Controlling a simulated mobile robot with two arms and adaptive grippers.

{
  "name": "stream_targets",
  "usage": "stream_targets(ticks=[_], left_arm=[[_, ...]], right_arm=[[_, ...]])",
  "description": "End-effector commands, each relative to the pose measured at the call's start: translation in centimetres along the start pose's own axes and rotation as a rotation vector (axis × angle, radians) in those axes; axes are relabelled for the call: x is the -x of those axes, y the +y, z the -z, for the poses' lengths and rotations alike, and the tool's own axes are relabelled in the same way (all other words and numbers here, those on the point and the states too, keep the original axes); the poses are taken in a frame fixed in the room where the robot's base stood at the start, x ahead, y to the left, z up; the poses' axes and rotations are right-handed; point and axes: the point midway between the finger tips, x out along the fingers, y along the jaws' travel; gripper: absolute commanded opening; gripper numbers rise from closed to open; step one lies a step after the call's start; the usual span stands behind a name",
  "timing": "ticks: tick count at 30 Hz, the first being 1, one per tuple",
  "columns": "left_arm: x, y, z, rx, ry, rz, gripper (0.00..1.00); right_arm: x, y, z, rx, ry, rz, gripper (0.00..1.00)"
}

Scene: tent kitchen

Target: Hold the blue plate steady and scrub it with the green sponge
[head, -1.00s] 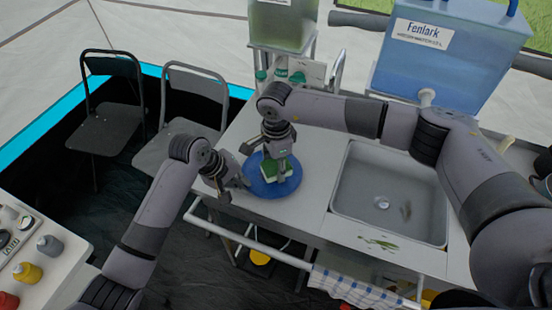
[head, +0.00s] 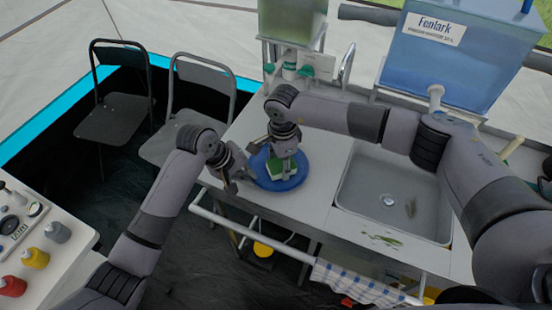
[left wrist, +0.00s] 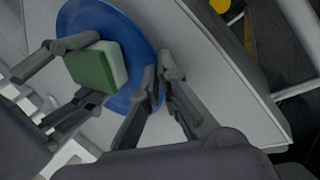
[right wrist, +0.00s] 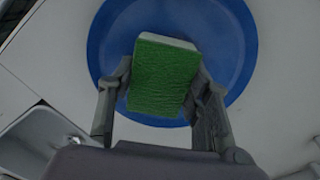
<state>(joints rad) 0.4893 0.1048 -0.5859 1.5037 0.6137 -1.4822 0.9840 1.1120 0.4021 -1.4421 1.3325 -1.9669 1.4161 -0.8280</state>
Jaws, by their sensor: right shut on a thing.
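The round blue plate (head: 294,182) lies flat near the worktop's left front edge. The green sponge (head: 272,168), with a pale layer, is over the plate between the fingers of my right gripper (head: 282,174). My right gripper is shut on it, as the right wrist view shows the sponge (right wrist: 163,80) between both fingers above the plate (right wrist: 225,50). My left gripper (head: 242,180) is at the plate's left rim. In the left wrist view its fingertips (left wrist: 160,66) are close together at the rim, with a narrow gap; whether they grip it is unclear.
A sink (head: 395,190) is right of the plate, with a small greenish-brown item inside. Green scraps (head: 383,239) lie on the worktop's front strip. A rail (head: 262,232) with a checked towel (head: 355,286) runs along the front. Water tanks (head: 445,60) stand behind.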

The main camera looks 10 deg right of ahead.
Motion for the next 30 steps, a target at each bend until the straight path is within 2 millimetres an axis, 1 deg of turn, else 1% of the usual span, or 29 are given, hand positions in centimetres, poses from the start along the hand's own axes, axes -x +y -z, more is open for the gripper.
stream_targets(ticks=[1, 3, 5, 6, 8, 10, 12, 13, 25, 27, 29, 30], left_arm=[[0.0, 0.0, 0.1, 0.001, 0.002, 0.000, 0.00], [0.0, 0.0, 0.1, 0.001, 0.002, 0.000, 0.00], [0.0, 0.0, 0.1, 0.001, 0.002, 0.000, 0.00], [0.0, 0.0, 0.1, 0.000, 0.002, 0.000, 0.00], [0.0, 0.0, 0.1, 0.000, 0.002, 0.000, 0.00], [0.0, 0.0, 0.1, 0.000, 0.001, 0.000, 0.00], [0.0, 0.0, 0.0, 0.000, 0.001, 0.000, 0.00], [0.0, 0.0, 0.0, 0.000, 0.001, 0.000, 0.00], [0.0, 0.0, 0.1, 0.001, 0.002, 0.000, 0.00], [0.0, 0.0, 0.1, 0.001, 0.002, 0.000, 0.00], [0.1, 0.0, 0.1, 0.001, 0.002, 0.000, 0.00], [0.0, 0.0, 0.1, 0.001, 0.002, 0.000, 0.00]], right_arm=[[-0.1, 0.5, 0.3, 0.000, 0.001, -0.002, 0.14], [0.2, -0.3, -0.2, -0.001, 0.001, 0.000, 0.14], [-0.1, -0.8, -0.4, -0.002, 0.001, -0.002, 0.14], [0.1, -1.2, -0.6, -0.001, 0.001, 0.000, 0.14], [-0.1, -1.7, -0.8, -0.001, 0.001, -0.001, 0.14], [0.2, -2.3, -1.0, -0.001, 0.001, 0.002, 0.14], [-0.1, -2.9, -1.3, -0.001, 0.001, 0.000, 0.14], [0.1, -3.2, -1.4, -0.001, 0.001, 0.002, 0.14], [-0.1, 0.4, 0.3, 0.000, 0.002, -0.002, 0.14], [0.4, 0.3, 0.1, -0.001, 0.001, 0.000, 0.14], [2.0, 0.2, 0.1, 0.001, 0.000, 0.004, 0.14], [2.4, 0.3, 0.2, 0.001, 0.001, 0.002, 0.14]])
